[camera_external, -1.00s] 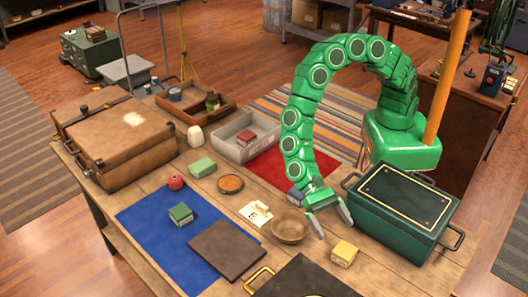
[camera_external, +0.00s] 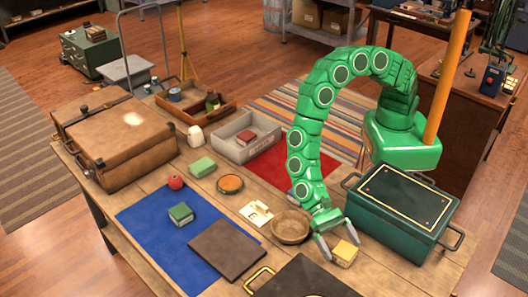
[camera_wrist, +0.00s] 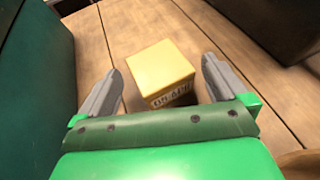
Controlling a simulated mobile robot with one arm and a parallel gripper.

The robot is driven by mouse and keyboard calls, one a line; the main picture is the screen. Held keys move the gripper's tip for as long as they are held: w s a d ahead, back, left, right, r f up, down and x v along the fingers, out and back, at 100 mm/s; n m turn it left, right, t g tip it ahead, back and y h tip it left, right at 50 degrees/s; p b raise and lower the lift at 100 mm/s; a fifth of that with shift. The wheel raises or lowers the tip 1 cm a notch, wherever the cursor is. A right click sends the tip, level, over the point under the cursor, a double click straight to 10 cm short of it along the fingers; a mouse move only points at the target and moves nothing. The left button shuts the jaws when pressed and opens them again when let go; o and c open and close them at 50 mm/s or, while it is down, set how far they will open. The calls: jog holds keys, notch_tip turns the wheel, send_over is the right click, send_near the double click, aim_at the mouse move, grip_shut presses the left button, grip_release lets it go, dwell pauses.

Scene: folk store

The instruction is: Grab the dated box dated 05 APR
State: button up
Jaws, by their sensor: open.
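A small yellow box (camera_external: 344,254) stands on the wooden table near its front right. In the wrist view the yellow box (camera_wrist: 160,67) has dark printing on its near side, too small and tilted for me to read surely. My gripper (camera_external: 337,241) is open, with its fingers spread on either side of the box. The wrist view shows the gripper (camera_wrist: 162,66) with gaps between both fingers and the box. Other small boxes are a green one (camera_external: 181,214) on the blue mat and a red one (camera_external: 246,137) in a grey tray. I can read no date on these.
A dark green chest (camera_external: 400,225) stands close to the right of my gripper. A wooden bowl (camera_external: 290,228) is just left of it, and a black case (camera_external: 300,281) lies in front. A brown board (camera_external: 227,250) lies farther left.

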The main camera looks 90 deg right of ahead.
jog(key=shift+x, duration=1.35)
jog(key=c, duration=0.9)
jog(key=shift+r, duration=0.1)
